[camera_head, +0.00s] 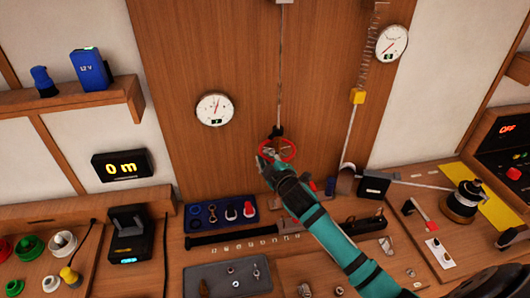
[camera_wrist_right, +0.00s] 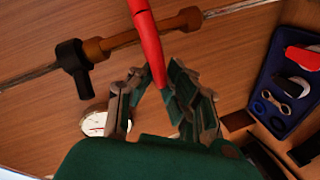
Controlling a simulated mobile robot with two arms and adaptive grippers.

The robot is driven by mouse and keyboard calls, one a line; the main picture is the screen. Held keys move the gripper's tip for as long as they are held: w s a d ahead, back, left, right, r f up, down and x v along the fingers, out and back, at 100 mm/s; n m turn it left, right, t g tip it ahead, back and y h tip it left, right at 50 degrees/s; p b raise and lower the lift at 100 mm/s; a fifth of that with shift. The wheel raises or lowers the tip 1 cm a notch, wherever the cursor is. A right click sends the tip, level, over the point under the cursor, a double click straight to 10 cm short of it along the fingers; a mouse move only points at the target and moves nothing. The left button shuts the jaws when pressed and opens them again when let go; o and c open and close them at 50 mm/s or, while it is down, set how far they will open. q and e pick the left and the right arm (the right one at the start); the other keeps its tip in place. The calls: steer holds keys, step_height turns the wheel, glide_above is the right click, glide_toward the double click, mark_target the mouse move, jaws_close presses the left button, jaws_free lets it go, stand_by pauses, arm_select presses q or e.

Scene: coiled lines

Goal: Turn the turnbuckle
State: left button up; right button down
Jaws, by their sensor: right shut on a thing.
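The turnbuckle (camera_wrist_right: 125,39) is a copper-brown body with a black block (camera_wrist_right: 73,66) at one end, in line with a thin rod. In the head view it sits low on the vertical line (camera_head: 280,80) in front of the wooden panel, with a red ring handle (camera_head: 291,148) around it. My right gripper (camera_head: 265,156) reaches up from below to the left side of the ring. In the right wrist view the fingers (camera_wrist_right: 158,85) are closed around the red bar (camera_wrist_right: 147,40) of the handle. The fingers hide part of the ring. My left gripper is not in view.
A round dial (camera_head: 214,109) hangs left of the line, another dial (camera_head: 389,43) at upper right beside a spring. A display (camera_head: 121,165) reads 0 m. A blue tray (camera_head: 220,222) with small parts and a grey mat (camera_head: 205,283) lie on the bench below.

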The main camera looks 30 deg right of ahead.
steer(key=shift+s+f, duration=0.1)
steer(key=shift+d, duration=0.1)
stand_by(0.4)
steer(key=c, duration=1.4)
jaws_free()
steer(key=v, duration=1.2)
steer(key=shift+d, duration=0.25)
